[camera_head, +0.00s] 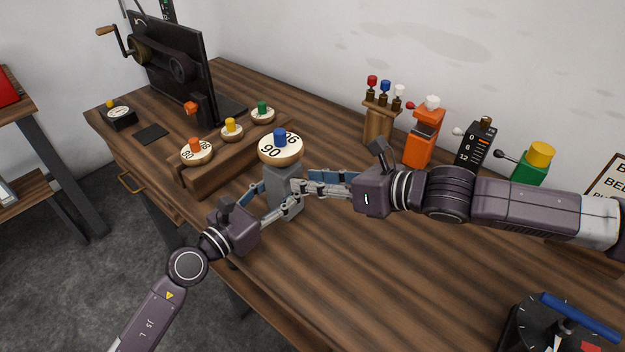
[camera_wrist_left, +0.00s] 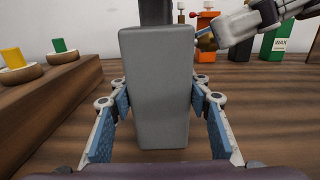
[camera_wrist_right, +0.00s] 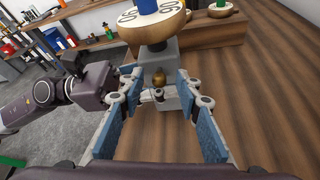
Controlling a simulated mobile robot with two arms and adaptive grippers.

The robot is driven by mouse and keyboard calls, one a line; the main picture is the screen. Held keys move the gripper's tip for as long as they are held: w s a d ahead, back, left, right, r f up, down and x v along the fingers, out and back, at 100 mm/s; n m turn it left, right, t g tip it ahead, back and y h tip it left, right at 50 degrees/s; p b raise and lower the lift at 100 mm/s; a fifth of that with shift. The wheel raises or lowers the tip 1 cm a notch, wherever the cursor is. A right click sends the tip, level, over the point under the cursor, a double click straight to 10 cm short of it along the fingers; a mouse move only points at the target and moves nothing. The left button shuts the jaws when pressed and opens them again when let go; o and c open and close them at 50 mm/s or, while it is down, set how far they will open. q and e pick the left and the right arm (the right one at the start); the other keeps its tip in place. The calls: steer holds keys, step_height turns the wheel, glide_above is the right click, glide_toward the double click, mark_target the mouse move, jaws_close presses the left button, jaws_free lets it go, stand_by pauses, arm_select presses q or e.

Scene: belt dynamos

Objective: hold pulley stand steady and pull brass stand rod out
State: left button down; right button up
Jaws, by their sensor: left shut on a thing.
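The pulley stand (camera_head: 283,177) is an upright grey block on the table, topped by a cream pulley (camera_head: 267,151) with a blue knob. In the left wrist view the stand (camera_wrist_left: 156,90) fills the space between the fingers. My left gripper (camera_head: 272,207) is shut on its lower part. In the head view my right gripper (camera_head: 303,187) is at the stand's right side.
A wooden rack (camera_head: 225,155) with several pulleys stands just left. A dark crank machine (camera_head: 170,65) is at the back left. Coloured devices, including an orange one (camera_head: 422,140), line the wall. A dark dial device (camera_head: 545,328) sits front right. The front middle table is clear.

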jaws_close()
steer(key=shift+d, duration=0.1)
stand_by(0.3)
arm_select(q)
steer(key=shift+w+a, duration=0.1)
arm_select(e)
steer(key=shift+s+d, duration=0.8)
steer(key=shift+d, duration=0.05)
jaws_free()
steer(key=v, duration=0.7)
